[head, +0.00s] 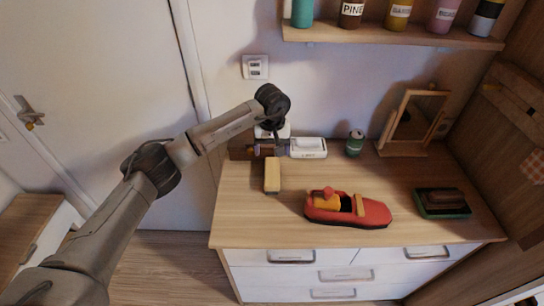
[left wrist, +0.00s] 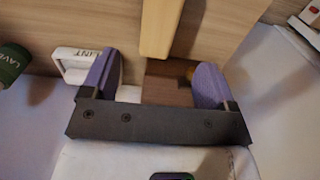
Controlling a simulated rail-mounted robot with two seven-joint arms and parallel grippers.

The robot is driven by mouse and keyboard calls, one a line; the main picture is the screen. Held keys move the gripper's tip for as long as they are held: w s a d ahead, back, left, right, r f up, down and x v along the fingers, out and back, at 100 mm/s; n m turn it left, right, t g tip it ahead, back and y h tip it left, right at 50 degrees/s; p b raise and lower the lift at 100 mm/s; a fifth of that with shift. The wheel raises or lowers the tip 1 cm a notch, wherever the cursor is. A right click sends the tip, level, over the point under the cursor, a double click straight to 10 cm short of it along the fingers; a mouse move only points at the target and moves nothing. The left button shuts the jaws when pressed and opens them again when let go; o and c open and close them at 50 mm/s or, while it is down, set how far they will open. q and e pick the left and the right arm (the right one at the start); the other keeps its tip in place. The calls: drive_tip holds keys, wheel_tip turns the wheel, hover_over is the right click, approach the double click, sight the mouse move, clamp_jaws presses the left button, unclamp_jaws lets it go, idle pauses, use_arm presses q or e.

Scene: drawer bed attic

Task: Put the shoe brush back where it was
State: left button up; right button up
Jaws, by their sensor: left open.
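My left gripper (head: 268,150) is low over the back left of the dresser top. In the left wrist view its two purple fingers (left wrist: 154,85) are apart, one on each side of a dark brown block (left wrist: 165,85); I cannot tell whether they touch it. A pale wooden bar (head: 272,176) lies just in front of the gripper and also shows in the left wrist view (left wrist: 160,25). A brown brush-like piece (head: 441,197) lies in a dark green tray (head: 444,213) at the right. I cannot tell for certain which piece is the shoe brush. My right gripper is not in view.
A red toy boat (head: 348,208) lies mid-dresser. A bottle shelf (head: 390,36) hangs above. The front left of the dresser top is clear.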

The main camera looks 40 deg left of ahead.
use_arm(q)
drive_tip(key=shift+r, duration=0.85)
